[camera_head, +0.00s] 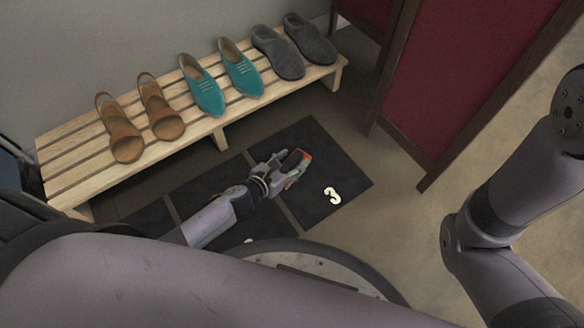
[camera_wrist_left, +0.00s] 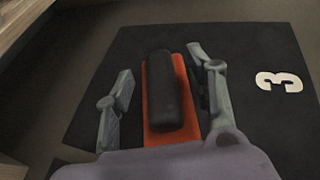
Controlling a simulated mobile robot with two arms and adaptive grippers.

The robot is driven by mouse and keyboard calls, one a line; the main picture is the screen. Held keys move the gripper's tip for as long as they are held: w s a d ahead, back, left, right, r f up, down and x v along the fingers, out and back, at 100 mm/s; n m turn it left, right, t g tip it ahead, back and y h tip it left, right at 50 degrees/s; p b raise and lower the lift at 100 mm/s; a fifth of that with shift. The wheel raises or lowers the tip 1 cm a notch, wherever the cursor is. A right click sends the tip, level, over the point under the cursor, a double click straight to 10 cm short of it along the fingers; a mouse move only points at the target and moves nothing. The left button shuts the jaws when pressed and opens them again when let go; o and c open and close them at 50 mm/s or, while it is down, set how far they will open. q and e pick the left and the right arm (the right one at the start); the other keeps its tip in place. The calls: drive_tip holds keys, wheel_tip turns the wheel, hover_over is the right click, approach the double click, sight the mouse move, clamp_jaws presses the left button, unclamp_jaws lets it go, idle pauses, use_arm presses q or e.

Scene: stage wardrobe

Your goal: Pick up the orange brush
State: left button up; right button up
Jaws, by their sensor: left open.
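The orange brush (camera_wrist_left: 153,138) has an orange body with a dark, rounded block on top. In the left wrist view it lies between the two spread fingers of my left gripper (camera_wrist_left: 160,88), with a gap visible on each side. In the head view the brush (camera_head: 304,154) shows only as a small orange and dark bit at the fingertips of my left gripper (camera_head: 291,166), over the dark mat numbered 3 (camera_head: 345,180). The rest of the brush is hidden by the gripper. My right gripper is out of view; only my right arm shows at the right.
A slatted wooden bench (camera_head: 66,147) behind holds sandals (camera_head: 126,142), teal shoes (camera_head: 205,92) and grey slippers (camera_head: 278,54). A red panel screen (camera_head: 440,75) stands to the right of the mat. Bare floor (camera_head: 400,215) lies right of the mat.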

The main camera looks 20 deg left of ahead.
use_arm(q)
drive_tip(key=shift+w+d+f, duration=0.15)
drive_tip(key=shift+w, duration=0.15)
drive_tip(key=shift+c, duration=0.2)
clamp_jaws()
idle(0.3)
